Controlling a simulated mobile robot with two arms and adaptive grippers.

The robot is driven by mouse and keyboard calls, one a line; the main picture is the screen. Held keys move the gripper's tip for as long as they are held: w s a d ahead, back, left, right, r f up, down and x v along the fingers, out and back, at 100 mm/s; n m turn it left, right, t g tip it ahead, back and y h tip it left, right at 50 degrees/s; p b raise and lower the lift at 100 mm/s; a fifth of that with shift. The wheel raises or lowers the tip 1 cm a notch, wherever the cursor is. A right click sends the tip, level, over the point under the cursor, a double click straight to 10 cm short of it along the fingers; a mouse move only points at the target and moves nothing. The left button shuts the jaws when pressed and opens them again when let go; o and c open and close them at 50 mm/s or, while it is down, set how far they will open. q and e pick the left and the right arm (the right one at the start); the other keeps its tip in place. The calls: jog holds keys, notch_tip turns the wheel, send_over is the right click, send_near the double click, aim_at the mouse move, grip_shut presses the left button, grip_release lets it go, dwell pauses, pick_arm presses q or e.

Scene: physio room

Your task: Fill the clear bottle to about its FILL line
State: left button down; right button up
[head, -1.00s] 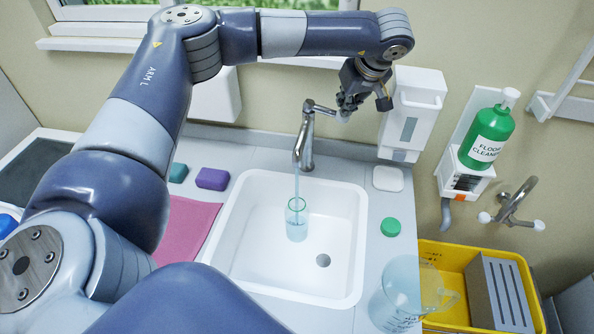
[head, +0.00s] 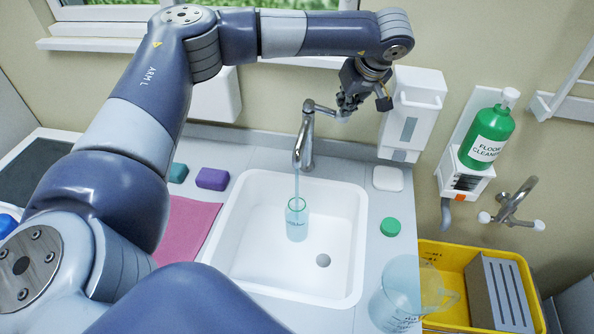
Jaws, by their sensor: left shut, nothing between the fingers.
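The clear bottle (head: 297,222) stands upright in the white sink (head: 253,271), under the tap (head: 304,143). A thin stream of water runs from the spout into its open mouth. Bluish water fills much of the bottle; its small markings are too blurred to read. My left gripper (head: 345,110) is shut and empty at the tap's lever end, above and behind the sink; I cannot tell whether it touches the lever. My right gripper is out of view.
A green lid (head: 390,227) and a white soap block (head: 388,179) lie right of the sink. A clear jug (head: 398,300) stands at the front right. Purple (head: 212,179) and teal sponges (head: 178,173) and a pink cloth (head: 187,226) lie left. A yellow bucket (head: 445,250) is lower right.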

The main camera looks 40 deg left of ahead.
pick_arm(q)
notch_tip(320, 180, up, 9)
jog(key=p, duration=0.6)
jog(key=shift+f, duration=0.1)
dwell(0.3)
